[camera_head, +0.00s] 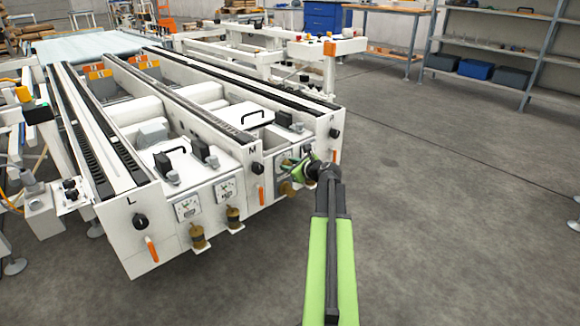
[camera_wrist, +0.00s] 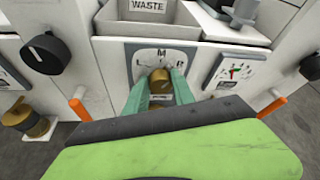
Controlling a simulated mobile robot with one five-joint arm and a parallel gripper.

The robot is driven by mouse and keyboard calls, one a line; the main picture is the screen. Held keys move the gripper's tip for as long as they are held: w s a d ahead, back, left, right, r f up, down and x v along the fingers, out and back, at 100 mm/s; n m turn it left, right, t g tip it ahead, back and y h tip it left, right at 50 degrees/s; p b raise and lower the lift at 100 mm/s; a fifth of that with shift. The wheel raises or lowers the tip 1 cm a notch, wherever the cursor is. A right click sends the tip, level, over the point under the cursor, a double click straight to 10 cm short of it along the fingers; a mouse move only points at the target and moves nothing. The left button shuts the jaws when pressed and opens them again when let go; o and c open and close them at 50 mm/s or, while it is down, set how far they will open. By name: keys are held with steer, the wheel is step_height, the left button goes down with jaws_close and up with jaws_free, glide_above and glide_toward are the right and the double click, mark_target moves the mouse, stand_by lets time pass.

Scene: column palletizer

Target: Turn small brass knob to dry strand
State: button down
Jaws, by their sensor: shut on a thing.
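The small brass knob (camera_wrist: 160,82) sits on a white dial plate (camera_wrist: 150,58) marked L, M and R, in the middle of the wrist view. My gripper (camera_wrist: 159,88) is shut on this knob, one green finger at each side. The knob's exact pointing direction is hard to tell, as the fingers cover part of it. In the head view my gripper (camera_head: 308,168) is at the front of the machine's right part, and the knob is hidden there.
The wrist view shows a black knob (camera_wrist: 45,52) at left, a gauge (camera_wrist: 236,70) at right, orange levers (camera_wrist: 80,109) on both sides, and a bin labelled WASTE (camera_wrist: 150,12) above. Brass fittings (camera_head: 198,236) stick out low on the machine's front. Floor (camera_head: 440,210) at right is clear.

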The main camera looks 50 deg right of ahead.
steer(key=shift+a+f+n+t+h+b, duration=0.15)
steer(key=shift+n+h+b, duration=0.5)
steer(key=shift+n, duration=0.35)
steer(key=shift+a+n+t+h+b, duration=0.15)
steer(key=shift+n+h+b, duration=0.5)
steer(key=shift+n, duration=0.35)
steer(key=shift+d, duration=0.1)
steer(key=c, duration=1.1)
jaws_free()
steer(key=shift+o, duration=0.2)
